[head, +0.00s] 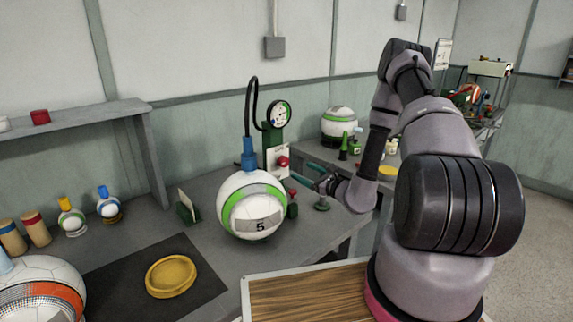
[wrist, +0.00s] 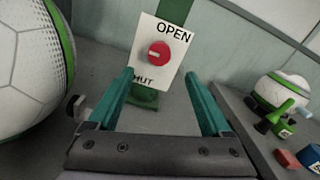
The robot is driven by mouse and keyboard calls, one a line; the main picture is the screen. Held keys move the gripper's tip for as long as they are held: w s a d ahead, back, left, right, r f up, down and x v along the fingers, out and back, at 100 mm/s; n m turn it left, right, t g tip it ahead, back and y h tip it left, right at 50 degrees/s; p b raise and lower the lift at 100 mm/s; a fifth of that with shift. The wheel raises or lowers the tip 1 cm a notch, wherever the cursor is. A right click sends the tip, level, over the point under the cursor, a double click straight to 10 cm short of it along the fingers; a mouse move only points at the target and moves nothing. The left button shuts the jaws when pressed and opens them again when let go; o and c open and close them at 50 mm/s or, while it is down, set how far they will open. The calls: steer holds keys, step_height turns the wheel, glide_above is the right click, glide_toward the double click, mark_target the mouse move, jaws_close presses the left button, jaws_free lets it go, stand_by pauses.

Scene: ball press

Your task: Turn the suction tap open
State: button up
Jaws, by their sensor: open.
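The suction tap is a red round knob (head: 283,161) on a white plate (head: 273,158), fixed to a green stand behind the ball. In the wrist view the knob (wrist: 159,53) carries a pale mark on its left half. The plate (wrist: 163,28) reads OPEN at its upper right and, partly covered, SHUT at its lower left. My gripper (head: 299,170) is open, with teal fingers pointing at the plate. In the wrist view the fingers (wrist: 158,75) lie left and right below the knob, with nothing between them; they appear apart from the knob.
A white and green ball (head: 254,205) marked 5 stands left of my gripper, close by. A gauge (head: 279,114) and black hose rise above it. Another white and green ball (head: 339,121) stands on the bench behind. A yellow dish (head: 171,276) lies on the dark mat.

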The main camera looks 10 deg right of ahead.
mark_target(285, 163)
steer(key=x, duration=1)
jaws_close()
